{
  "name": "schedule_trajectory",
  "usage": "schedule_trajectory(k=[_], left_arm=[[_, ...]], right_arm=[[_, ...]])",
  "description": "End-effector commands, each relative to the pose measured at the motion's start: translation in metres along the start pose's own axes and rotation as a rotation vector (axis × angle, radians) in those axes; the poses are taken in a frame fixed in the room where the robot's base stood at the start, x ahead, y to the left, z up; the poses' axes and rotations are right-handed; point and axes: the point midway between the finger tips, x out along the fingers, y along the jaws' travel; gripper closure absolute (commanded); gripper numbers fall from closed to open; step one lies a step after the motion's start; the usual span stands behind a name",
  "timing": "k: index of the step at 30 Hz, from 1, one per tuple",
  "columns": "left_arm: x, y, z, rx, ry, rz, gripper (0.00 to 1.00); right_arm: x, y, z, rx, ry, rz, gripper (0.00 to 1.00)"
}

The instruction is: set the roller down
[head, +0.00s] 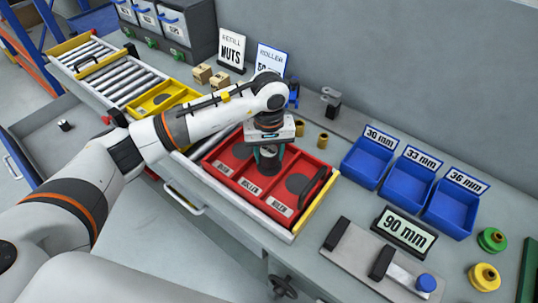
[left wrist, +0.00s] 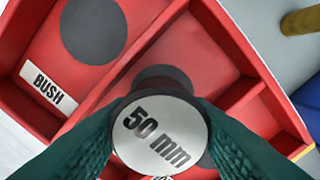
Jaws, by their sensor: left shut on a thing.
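My left gripper (head: 268,155) is shut on the roller, over the middle compartment of the red tray (head: 318,160). In the left wrist view the roller (left wrist: 160,135) shows a round pale end face marked "50 mm", between the green fingers. A dark round pad (left wrist: 165,75) on the tray floor shows partly behind it. The roller appears upright; whether its base touches the floor is hidden. The middle label (head: 250,187) seems to read "ROLLER". Another dark pad (left wrist: 93,30) lies bare in the compartment labelled "BUSH" (left wrist: 47,86). My right gripper is not in view.
Red dividers and a black handle (head: 313,187) stand close to the gripper. Brass bushes (head: 322,140) stand behind the tray. Blue bins (head: 407,184) and a "90 mm" display (head: 404,229) are to the right. A yellow tray (head: 162,98) is on the left rollers.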

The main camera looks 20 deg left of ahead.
Motion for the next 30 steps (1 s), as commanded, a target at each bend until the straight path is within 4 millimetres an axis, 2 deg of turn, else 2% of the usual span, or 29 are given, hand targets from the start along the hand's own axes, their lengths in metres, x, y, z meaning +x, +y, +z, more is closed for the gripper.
schedule_trajectory(k=[3, 6, 15, 16, 19, 30], left_arm=[[0.016, 0.000, -0.001, -0.001, 0.004, 0.000, 0.84], [0.021, -0.001, -0.001, 0.001, 0.000, 0.000, 0.84], [0.025, 0.000, 0.000, 0.001, -0.001, 0.000, 0.84], [0.024, 0.000, 0.000, 0.000, 0.000, 0.000, 0.50], [0.024, 0.000, 0.000, 0.000, 0.000, 0.000, 0.34], [0.019, 0.000, -0.001, 0.000, 0.001, 0.000, 0.33]], right_arm=[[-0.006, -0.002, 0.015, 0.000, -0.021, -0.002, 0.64], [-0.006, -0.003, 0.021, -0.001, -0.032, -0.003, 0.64], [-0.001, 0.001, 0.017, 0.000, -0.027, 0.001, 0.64], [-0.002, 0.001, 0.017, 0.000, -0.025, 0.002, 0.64], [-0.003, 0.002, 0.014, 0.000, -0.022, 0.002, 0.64], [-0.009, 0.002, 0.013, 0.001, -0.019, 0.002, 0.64]])
